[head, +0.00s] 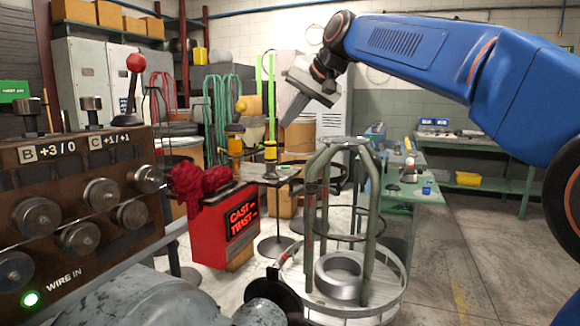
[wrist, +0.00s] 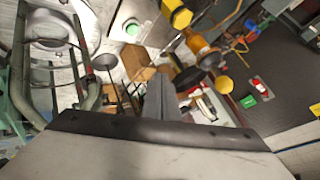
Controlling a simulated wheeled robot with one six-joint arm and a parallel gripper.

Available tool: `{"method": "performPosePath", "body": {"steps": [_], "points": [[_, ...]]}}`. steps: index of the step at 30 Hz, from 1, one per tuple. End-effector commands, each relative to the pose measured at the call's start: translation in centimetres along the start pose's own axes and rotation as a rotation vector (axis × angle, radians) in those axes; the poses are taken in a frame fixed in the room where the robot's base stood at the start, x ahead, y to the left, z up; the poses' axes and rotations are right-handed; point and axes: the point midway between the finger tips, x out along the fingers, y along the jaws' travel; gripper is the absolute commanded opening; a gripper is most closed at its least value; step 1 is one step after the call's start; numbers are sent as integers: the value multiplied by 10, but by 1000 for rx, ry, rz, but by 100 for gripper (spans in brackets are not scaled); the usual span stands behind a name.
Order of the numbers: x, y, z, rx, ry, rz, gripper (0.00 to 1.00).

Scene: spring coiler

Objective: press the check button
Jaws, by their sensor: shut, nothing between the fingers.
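A round green button (wrist: 132,30) sits on a pale grey plate in the wrist view, near the top. It looks like the check button, though I see no label on it. I cannot pick it out in the head view. My gripper (head: 287,120) is shut and empty, held in the air and pointing down and left. Its fingers (wrist: 166,90) show together in the wrist view, below and to the right of the green button in the picture and apart from it. A red box (head: 225,230) has a display reading "CAST --" and "TWIST --".
The coiler panel (head: 85,165) with rollers, a red-knobbed lever (head: 136,63) and a lit green lamp (head: 30,299) fills the left. A caged round stand (head: 340,305) holds a metal ring (head: 340,275). A small stand table (head: 265,172) with upright green posts is behind. The right floor is clear.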

Motion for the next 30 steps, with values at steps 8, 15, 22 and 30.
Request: {"method": "performPosePath", "body": {"steps": [8, 15, 22, 30], "points": [[2, 2, 2, 0, 0, 1, 0], [16, 12, 12, 1, 0, 2, 0], [35, 26, 26, 1, -1, 1, 0], [54, 40, 40, 0, 0, 1, 0]]}}
